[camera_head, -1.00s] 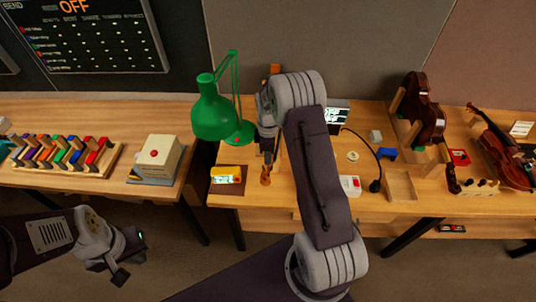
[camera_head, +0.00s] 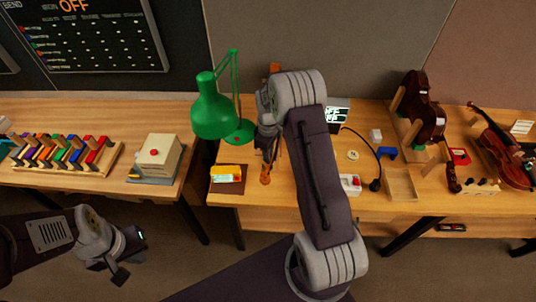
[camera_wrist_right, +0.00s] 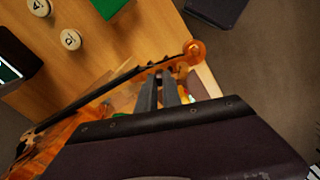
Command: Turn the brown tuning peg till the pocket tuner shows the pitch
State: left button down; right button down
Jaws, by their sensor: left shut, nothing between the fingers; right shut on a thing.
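My right gripper (camera_wrist_right: 160,86) is shut at the pegbox of an orange-brown violin (camera_wrist_right: 192,52), near its scroll. The brown tuning peg is hidden between and behind the fingers. In the head view my right arm covers most of this violin, and its scroll (camera_head: 265,176) shows below the gripper (camera_head: 268,150). A small yellow device with a lit cyan-green screen (camera_head: 228,173) lies on a brown mat. A black display with white lettering (camera_head: 338,114) stands behind my arm. I cannot tell for sure which is the pocket tuner. My left gripper (camera_head: 122,274) is shut and empty, off the tables.
A green lamp (camera_head: 214,112) stands left of the violin. Numbered discs (camera_wrist_right: 70,39) lie near it. A cream box with a red button (camera_head: 157,155) is on the left table.

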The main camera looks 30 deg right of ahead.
jog(key=shift+m, duration=1.6)
jog(key=c, duration=1.8)
grip_release()
jog(key=shift+r, duration=0.25)
notch_tip(320, 180, up, 9)
jog(key=shift+f+b, duration=0.2)
jog(key=shift+b, duration=1.05)
